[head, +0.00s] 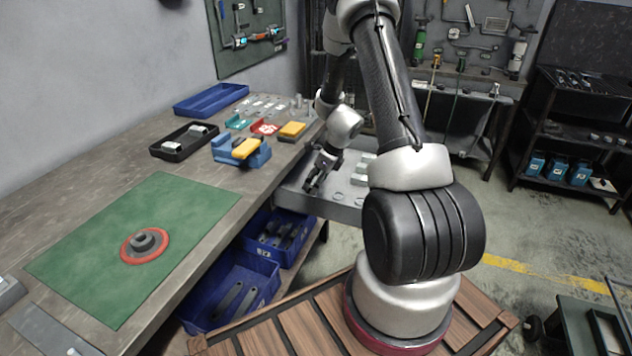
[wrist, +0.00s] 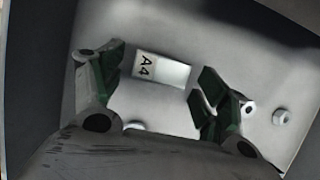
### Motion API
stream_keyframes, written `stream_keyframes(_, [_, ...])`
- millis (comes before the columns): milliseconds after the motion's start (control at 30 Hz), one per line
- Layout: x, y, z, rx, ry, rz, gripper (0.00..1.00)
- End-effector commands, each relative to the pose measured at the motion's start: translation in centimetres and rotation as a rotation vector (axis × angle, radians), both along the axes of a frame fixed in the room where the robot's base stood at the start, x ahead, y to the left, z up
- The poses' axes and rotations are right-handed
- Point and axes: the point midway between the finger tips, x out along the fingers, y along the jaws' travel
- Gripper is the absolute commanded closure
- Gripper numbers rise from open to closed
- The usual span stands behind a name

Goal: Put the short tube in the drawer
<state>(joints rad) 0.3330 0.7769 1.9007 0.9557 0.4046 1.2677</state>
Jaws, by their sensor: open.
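My gripper (head: 314,184) reaches down over the pulled-out grey drawer (head: 288,199) beside the bench. In the wrist view my gripper (wrist: 158,72) is open, with its green-padded fingers apart. A short pale metal piece marked A4 (wrist: 174,72), which looks like the short tube, lies between the fingers on the grey drawer floor. I see gaps between it and both fingers. In the head view this piece cannot be made out behind my gripper.
The drawer also holds pale blocks (head: 362,172) and, in the wrist view, a nut (wrist: 281,117). On the bench are a black tray (head: 158,151) with pale pieces, a blue vise-like fixture (head: 226,153) and a green mat (head: 190,205). Blue bins (head: 268,265) sit below.

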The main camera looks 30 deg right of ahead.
Motion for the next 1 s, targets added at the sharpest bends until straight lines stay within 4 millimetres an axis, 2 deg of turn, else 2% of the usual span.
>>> stream_keyframes(167, [-0.9, -0.8, 2.9, -0.002, -0.004, 0.001, 0.25])
stream_keyframes(400, [-2.5, -2.0, 7.9, -0.001, -0.004, 0.000, 0.25])
stream_keyframes(700, [-3.6, -2.5, 11.6, -0.011, -0.011, 0.032, 0.25])
stream_keyframes(767, [-4.0, -1.9, 13.2, -0.033, -0.031, 0.100, 0.25])
stream_keyframes(867, [-5.3, 0.0, 17.4, -0.104, -0.087, 0.314, 0.25])
stream_keyframes(967, [-8.1, 2.6, 22.6, -0.213, -0.163, 0.627, 0.25])
stream_keyframes(1000, [-9.5, 3.5, 24.6, -0.264, -0.193, 0.762, 0.25])
